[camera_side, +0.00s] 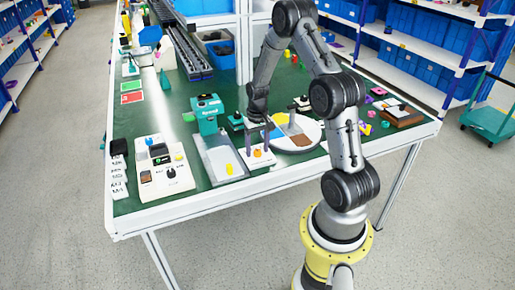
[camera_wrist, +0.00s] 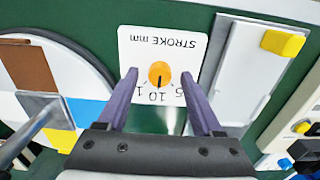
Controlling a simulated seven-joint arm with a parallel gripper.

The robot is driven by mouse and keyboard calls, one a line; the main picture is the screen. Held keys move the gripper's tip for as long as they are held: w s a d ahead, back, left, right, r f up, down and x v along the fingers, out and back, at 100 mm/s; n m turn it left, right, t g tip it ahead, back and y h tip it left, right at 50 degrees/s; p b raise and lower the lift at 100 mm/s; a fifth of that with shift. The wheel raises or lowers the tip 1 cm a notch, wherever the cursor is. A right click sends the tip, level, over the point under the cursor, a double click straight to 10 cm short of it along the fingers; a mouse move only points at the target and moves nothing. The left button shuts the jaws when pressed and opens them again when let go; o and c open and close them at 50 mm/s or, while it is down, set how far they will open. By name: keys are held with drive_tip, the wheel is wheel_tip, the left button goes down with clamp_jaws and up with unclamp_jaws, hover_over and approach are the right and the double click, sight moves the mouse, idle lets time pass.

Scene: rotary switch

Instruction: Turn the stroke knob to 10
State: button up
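The stroke knob (camera_wrist: 159,74) is a round orange knob on a white plate (camera_wrist: 186,42) marked "STROKE mm", which appears upside down in the wrist view. A dark line on the knob points down in that view, toward the mark 10. Other marks sit on either side of the 10, partly hidden by the fingers. In the side view the plate (camera_side: 262,163) lies near the table's front edge. My gripper (camera_wrist: 165,76) is open, with its two purple fingers apart on either side of the knob.
A grey tray with a yellow block (camera_wrist: 282,42) stands close beside the plate. A round coloured disc (camera_side: 299,146) is on the other side. A teal machine (camera_side: 208,114) stands behind the tray, and a white control box (camera_side: 163,170) is farther left.

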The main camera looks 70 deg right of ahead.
sight(257, 151)
wheel_tip(257, 151, up, 14)
idle(0.7)
drive_tip(key=shift+f, duration=0.15)
drive_tip(key=w+a+r+n+t+h, duration=0.1)
drive_tip(key=a+r+n+t, duration=0.25)
drive_tip(key=a+r, duration=1.15)
drive_tip(key=s+a+r+n+t, duration=0.2)
drive_tip(key=s+a+n, duration=0.2)
drive_tip(key=s+a, duration=0.4)
drive_tip(key=s+a+f+n+y, duration=0.1)
drive_tip(key=s+a+f, duration=0.3)
drive_tip(key=s, duration=0.3)
drive_tip(key=shift+s+f, duration=0.2)
drive_tip(key=shift+s, duration=0.05)
